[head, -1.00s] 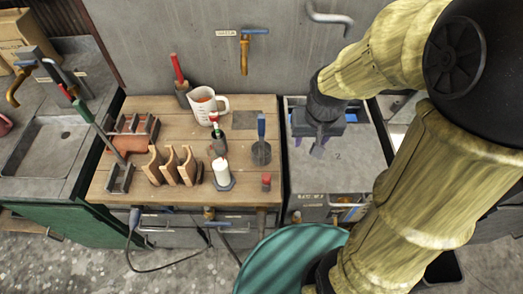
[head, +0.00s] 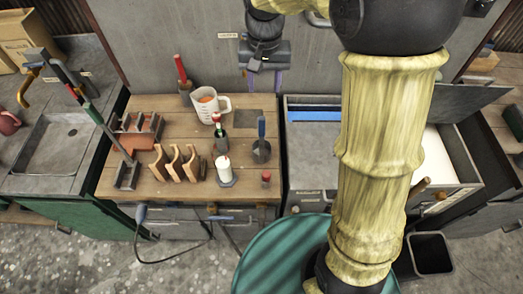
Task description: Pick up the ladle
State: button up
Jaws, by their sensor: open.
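No thing is clearly a ladle. The likeliest is a tool with an upright blue handle and a dark round lower end (head: 261,151), standing at the right side of the wooden bench top (head: 190,108). Its small size leaves this uncertain. My gripper (head: 264,80) is open in front of the grey wall, above and behind the bench's right back edge. It is apart from the blue-handled tool, and I see nothing between its fingers. The wall tap behind it is hidden.
Around the tool stand a measuring jug (head: 208,103), a dark bottle (head: 220,135), a white candle-like piece (head: 224,168) and a small red-topped piece (head: 266,179). Wooden holders (head: 176,163) and a slanting pole (head: 100,125) are at left. A grey bin (head: 432,254) stands right.

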aim_at(262, 125)
notch_tip(262, 125, down, 12)
jog(key=p, duration=0.2)
jog(key=shift+w+r+p, duration=0.1)
jog(key=shift+r+p, duration=0.1)
jog(key=shift+p, duration=0.2)
jog(key=shift+a+f+p, duration=0.1)
jog(key=shift+f+p, duration=0.45)
jog(key=shift+a+f+p, duration=0.15)
jog(key=shift+f+p, duration=0.65)
jog(key=shift+f, duration=1.3)
grip_shut()
